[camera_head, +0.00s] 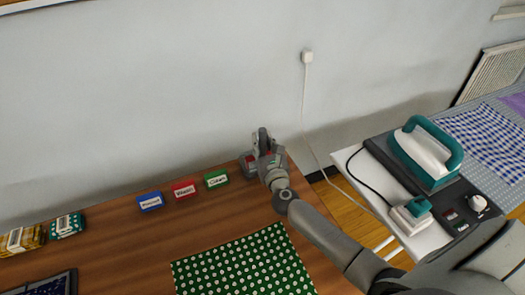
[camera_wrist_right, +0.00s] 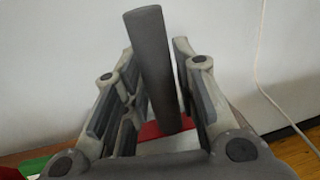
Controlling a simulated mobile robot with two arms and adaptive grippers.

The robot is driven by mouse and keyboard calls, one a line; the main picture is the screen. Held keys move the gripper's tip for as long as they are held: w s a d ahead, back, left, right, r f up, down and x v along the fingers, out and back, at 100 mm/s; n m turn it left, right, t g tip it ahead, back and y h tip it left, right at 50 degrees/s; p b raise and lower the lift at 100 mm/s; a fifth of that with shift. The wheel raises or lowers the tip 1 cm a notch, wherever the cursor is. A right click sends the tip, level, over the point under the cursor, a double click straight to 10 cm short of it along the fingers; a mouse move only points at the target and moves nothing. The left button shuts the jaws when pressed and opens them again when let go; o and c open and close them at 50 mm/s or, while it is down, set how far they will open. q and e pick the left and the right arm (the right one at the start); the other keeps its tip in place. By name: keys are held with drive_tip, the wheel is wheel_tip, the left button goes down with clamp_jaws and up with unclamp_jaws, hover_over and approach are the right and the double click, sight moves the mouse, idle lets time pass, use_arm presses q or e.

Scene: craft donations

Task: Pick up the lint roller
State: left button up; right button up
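A dark grey handle (camera_wrist_right: 155,75), probably the lint roller's, stands nearly upright between the fingers of my right gripper (camera_wrist_right: 158,85) in the right wrist view. A white and red part shows low down behind the fingers. The fingers are spread on either side of the handle, with a narrow gap visible on the right. In the head view my right gripper (camera_head: 262,145) is at the table's far right corner and hides most of the roller. My left gripper is out of view.
The wooden table (camera_head: 110,245) holds blue (camera_head: 150,201), red (camera_head: 184,190) and green (camera_head: 216,179) labelled blocks left of the gripper. A green dotted cloth (camera_head: 240,268) lies in front. A teal iron (camera_head: 428,150) stands right. The wall (camera_head: 150,90) is close behind.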

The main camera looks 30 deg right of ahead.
clamp_jaws()
drive_tip(key=shift+r, duration=0.1)
